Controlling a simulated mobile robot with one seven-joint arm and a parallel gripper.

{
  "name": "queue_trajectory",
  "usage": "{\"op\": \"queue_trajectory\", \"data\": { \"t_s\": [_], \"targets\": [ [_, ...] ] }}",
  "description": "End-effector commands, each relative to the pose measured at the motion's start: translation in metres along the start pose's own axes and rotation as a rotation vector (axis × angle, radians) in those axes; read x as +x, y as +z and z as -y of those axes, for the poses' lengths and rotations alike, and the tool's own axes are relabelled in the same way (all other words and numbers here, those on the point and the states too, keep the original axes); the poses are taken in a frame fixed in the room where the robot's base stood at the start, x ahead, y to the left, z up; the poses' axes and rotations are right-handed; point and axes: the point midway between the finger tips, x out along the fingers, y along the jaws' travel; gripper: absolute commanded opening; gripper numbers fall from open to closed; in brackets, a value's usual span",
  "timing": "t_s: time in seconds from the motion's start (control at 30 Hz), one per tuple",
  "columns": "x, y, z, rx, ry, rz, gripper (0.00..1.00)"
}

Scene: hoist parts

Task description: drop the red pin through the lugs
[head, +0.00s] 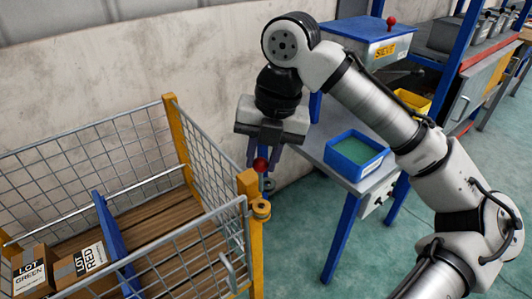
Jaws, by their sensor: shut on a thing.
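My gripper (262,155) points down above the near right corner of the mesh cage. It is shut on the red pin, whose round red head (260,165) shows between the fingers. The pin's shaft below the head is small and hard to make out. The lugs (261,209) show as brass-coloured rings on the outer side of the yellow corner post (248,183). The pin's head is above the lugs in the picture. I cannot tell whether its tip touches or enters them.
The mesh cage (168,113) holds a blue divider (109,236) and cardboard boxes marked LOT GREEN (32,272) and LOT RED (88,260). A bench to the right carries a blue tray (355,154). Green floor is clear at the lower middle.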

Motion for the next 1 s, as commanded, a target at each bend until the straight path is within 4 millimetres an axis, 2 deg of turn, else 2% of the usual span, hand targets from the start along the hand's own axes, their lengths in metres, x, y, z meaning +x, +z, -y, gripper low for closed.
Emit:
{"op": "queue_trajectory", "data": {
  "t_s": [0.73, 1.0],
  "targets": [
    [0.041, 0.000, 0.009, 0.004, -0.001, 0.002, 0.04],
    [0.041, 0.000, 0.008, 0.001, 0.003, -0.001, 0.04]
  ]
}}
